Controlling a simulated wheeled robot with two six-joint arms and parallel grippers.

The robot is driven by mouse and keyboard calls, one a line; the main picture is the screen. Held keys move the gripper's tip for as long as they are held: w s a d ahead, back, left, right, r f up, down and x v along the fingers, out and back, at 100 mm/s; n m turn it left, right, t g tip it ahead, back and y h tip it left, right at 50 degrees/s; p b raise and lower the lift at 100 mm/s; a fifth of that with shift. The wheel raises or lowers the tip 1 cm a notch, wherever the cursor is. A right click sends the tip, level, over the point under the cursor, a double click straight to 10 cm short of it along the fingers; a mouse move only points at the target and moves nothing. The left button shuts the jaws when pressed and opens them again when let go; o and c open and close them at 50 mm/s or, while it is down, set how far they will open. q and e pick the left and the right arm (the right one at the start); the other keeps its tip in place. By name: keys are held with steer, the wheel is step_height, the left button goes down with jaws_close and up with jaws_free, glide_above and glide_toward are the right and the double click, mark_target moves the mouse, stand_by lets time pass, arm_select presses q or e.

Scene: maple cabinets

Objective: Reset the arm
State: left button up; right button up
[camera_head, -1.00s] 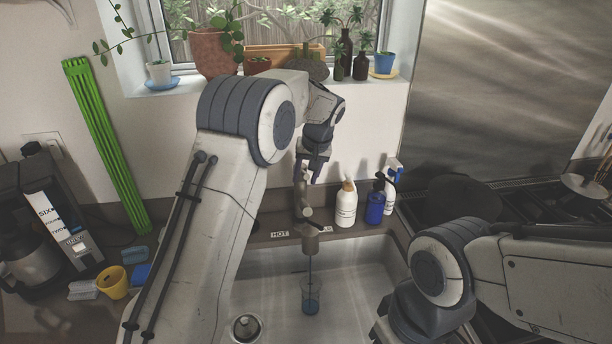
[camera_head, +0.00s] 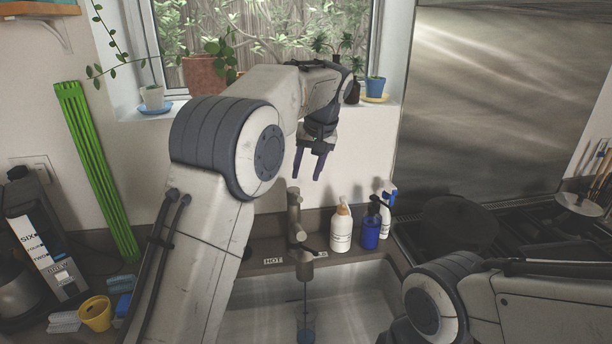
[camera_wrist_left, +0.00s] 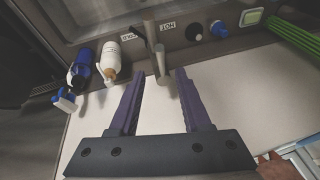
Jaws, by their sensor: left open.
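My left gripper (camera_head: 309,167) is open and empty, its purple fingers pointing down above the faucet (camera_head: 297,225). In the left wrist view its two fingers (camera_wrist_left: 158,98) are spread apart with nothing between them, and the faucet (camera_wrist_left: 157,48) shows beyond their tips. My left arm rises from the bottom left and bends over toward the window wall. My right arm shows at the lower right; its gripper is out of view.
A glass with blue liquid (camera_head: 306,328) stands in the sink (camera_head: 355,290) under the faucet. A white bottle (camera_head: 341,230), a blue bottle (camera_head: 370,228) and a spray bottle (camera_head: 386,205) stand behind the sink. Potted plants line the windowsill. The stove (camera_head: 500,215) is right.

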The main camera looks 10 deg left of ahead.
arm_select(q)
steer(key=s+d+f+m+g+h+b, duration=0.15)
steer(key=s+d+f+m, duration=0.35)
steer(key=s, duration=0.8)
steer(key=s+d+f+m+h+b, duration=0.25)
steer(key=s+d+f, duration=0.35)
steer(key=s, duration=0.7)
steer(key=s+a+f+m+g+b, duration=0.1)
steer(key=s+f+m, duration=0.2)
steer(key=s, duration=1)
step_height(320, 180, down, 3)
steer(key=shift+s+a+r, duration=0.15)
steer(key=shift+s, duration=0.1)
